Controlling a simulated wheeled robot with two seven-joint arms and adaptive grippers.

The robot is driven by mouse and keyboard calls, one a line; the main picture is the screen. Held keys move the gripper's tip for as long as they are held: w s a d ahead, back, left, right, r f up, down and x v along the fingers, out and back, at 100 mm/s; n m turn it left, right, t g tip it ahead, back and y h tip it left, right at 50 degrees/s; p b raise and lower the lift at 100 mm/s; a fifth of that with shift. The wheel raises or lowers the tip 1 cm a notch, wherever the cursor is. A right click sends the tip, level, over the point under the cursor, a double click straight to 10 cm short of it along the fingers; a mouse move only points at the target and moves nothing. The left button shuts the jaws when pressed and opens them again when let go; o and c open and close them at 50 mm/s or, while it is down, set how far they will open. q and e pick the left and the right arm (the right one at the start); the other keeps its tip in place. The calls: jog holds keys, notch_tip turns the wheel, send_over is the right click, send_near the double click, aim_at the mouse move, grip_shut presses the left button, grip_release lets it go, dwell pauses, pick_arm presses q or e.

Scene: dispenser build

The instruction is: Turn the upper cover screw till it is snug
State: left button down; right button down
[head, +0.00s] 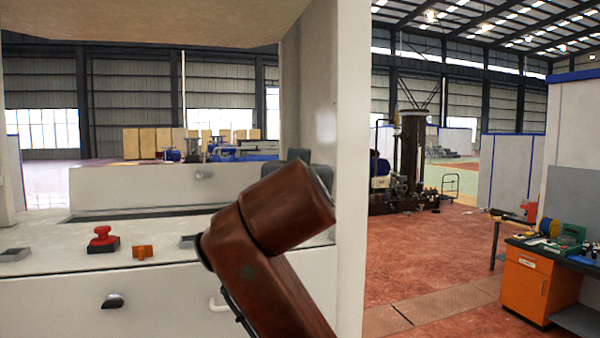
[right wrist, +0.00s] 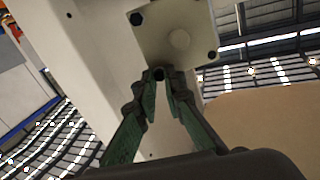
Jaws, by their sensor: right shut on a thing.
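In the right wrist view a pale square cover plate (right wrist: 160,45) sits on the pale machine frame, with a round boss near its middle. One dark screw (right wrist: 136,18) shows at its upper left corner and another (right wrist: 212,55) at its right corner. The green fingers of my right gripper (right wrist: 159,78) close in on a dark screw head (right wrist: 159,72) at the plate's lower corner. The fingertips hide part of that head, and how far it is seated cannot be told. The plate cannot be made out in the head view. My left gripper is not in view.
A pale machine panel (head: 60,300) with a red button (head: 102,238) and an orange switch (head: 142,252) stands in front. A pale upright post (head: 350,120) rises beside my brown arm. A workbench with an orange cabinet (head: 525,285) stands at right, past open red floor.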

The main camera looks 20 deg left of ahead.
jog(key=shift+f+m, duration=0.1)
jog(key=shift+m, duration=0.5)
jog(key=c, duration=2)
grip_release()
jog(key=shift+s, duration=0.1)
jog(key=v, duration=1.1)
jog(key=shift+s+d, duration=0.1)
jog(key=shift+s, duration=0.25)
